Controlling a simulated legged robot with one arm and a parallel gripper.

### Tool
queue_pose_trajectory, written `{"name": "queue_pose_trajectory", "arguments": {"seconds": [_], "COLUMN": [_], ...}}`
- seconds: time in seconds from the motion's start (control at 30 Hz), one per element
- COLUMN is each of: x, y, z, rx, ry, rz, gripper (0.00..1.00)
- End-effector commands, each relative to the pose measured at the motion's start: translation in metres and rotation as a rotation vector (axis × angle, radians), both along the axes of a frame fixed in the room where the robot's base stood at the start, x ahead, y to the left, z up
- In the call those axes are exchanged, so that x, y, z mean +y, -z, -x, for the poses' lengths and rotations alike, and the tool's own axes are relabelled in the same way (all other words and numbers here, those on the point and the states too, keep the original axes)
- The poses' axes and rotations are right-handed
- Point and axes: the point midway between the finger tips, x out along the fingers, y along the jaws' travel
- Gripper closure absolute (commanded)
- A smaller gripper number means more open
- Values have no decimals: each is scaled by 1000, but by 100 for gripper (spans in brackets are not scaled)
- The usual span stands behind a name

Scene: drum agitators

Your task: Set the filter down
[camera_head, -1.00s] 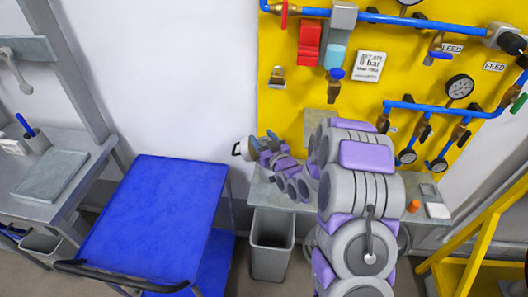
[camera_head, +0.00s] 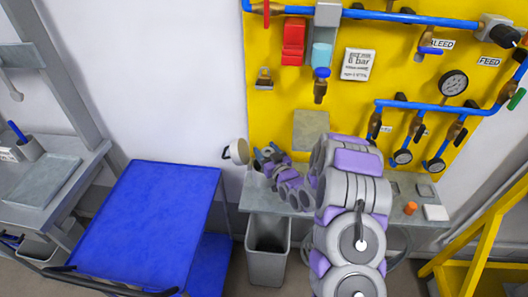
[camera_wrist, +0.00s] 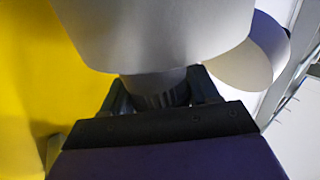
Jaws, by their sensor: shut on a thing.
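The filter (camera_head: 239,151) is a pale, off-white cylinder with a dark ring-like part on its left side. In the head view it shows against the white wall, just left of the yellow panel's lower left edge. My gripper (camera_head: 260,160) is at its right and shut on it. In the wrist view the filter (camera_wrist: 160,35) is a large grey-white body filling the top middle. Its narrower ribbed neck sits between the two dark fingers of my gripper (camera_wrist: 163,92). A pale rounded flap shows at its right. Nothing is seen supporting the filter from below.
A grey bench (camera_head: 258,194) stands under the yellow panel (camera_head: 425,65) with pipes and gauges. It bears an orange item (camera_head: 410,208) and small grey pieces. A grey bin (camera_head: 267,250) stands in front. A blue cart (camera_head: 150,220) at left has a clear top.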

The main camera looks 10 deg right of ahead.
Motion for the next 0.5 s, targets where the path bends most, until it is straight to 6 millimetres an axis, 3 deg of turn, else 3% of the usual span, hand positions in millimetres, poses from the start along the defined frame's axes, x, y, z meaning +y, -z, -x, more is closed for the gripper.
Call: {"name": "queue_pose_trajectory", "arguments": {"seconds": [0.03, 0.07, 0.3, 0.5], "x": [3, 4, 14, 8], "y": [0, 0, 0, -1], "z": [0, 0, 0, 0], "rx": [-1, -1, -2, -1], "ry": [-1, -1, -2, -2], "rz": [2, 4, 13, 7], "gripper": [100, 38, 15, 15]}}
